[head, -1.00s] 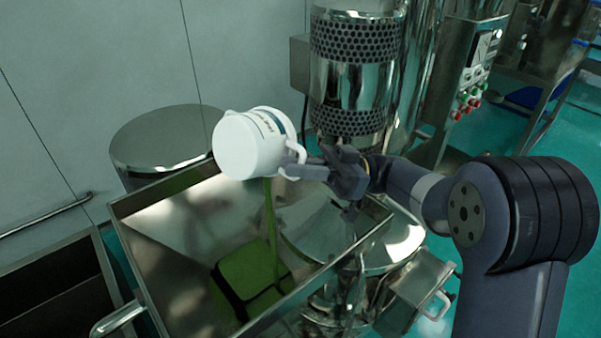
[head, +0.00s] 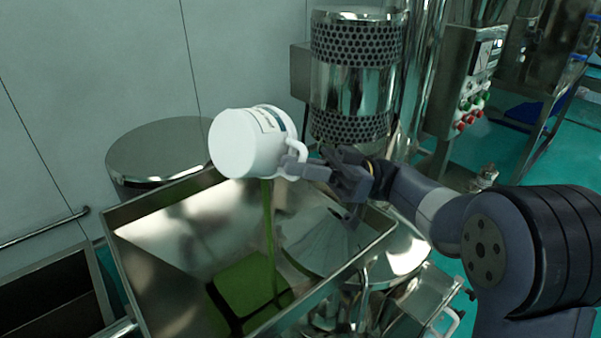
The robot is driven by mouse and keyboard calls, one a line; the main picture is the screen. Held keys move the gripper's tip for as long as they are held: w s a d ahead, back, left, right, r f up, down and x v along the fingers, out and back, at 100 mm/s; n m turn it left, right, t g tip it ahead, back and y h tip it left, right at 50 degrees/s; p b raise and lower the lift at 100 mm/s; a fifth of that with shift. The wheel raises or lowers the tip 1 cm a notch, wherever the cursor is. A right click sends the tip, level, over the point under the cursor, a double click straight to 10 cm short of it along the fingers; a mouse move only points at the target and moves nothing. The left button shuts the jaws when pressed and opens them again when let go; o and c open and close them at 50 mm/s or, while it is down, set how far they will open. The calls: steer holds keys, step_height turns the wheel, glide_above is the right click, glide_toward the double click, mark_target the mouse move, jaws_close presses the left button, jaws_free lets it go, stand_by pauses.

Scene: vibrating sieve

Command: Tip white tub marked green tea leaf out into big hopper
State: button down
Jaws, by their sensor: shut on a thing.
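The white tub (head: 240,143) is held in the air above the big hopper, tilted well over with its base towards the left and up. Part of its printed label shows, but I cannot read it. My gripper (head: 295,168) is shut on the tub's handle at its right side. A thin green stream (head: 268,225) falls from below the tub into the big steel hopper (head: 150,205). Green material (head: 247,285) shows at the hopper's bottom around its opening. The tub's mouth is hidden from view.
A round steel drum (head: 160,145) stands behind the hopper at left. A perforated steel cylinder (head: 350,75) rises behind my gripper. A control panel (head: 475,85) with red and green buttons is at right. A dark open bin (head: 50,295) is at lower left.

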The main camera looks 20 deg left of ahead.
steer(key=b, duration=0.3)
steer(key=shift+s+d+b, duration=0.15)
steer(key=shift+b, duration=0.2)
steer(key=m+g+y+b, duration=0.1)
steer(key=m+y+b, duration=0.1)
steer(key=y, duration=0.1)
steer(key=shift+s, duration=0.1)
steer(key=shift+r+m+y+b, duration=0.1)
steer(key=shift+m+y+b, duration=0.2)
steer(key=shift+m+y, duration=0.65)
